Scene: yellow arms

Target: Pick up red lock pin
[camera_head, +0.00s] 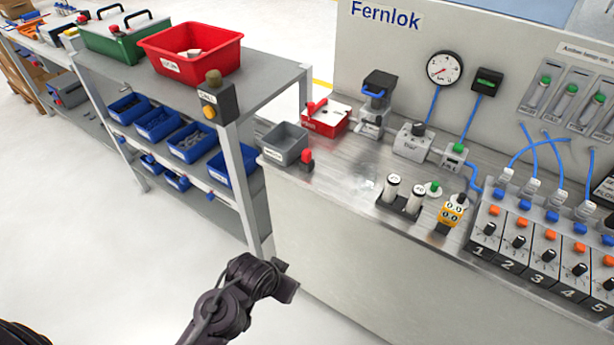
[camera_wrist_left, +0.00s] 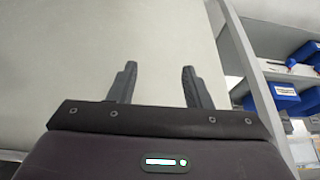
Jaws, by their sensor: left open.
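A small red upright piece (camera_head: 307,158), which looks like the red lock pin, stands on the bench top near its left front edge, beside the grey bin (camera_head: 283,143). My left gripper (camera_head: 287,284) is low in front of the bench, below the bench top and well apart from the red piece. In the left wrist view, the left gripper (camera_wrist_left: 158,84) has its two dark fingers spread with nothing between them. The red piece does not show in the left wrist view. My right gripper is not in view.
The bench (camera_head: 340,260) has a solid pale front panel. A shelf rack (camera_head: 243,190) with blue bins stands to its left. A red tray (camera_head: 326,119) sits behind the grey bin. White cylinders (camera_head: 391,187) stand to the right; bare bench top lies between.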

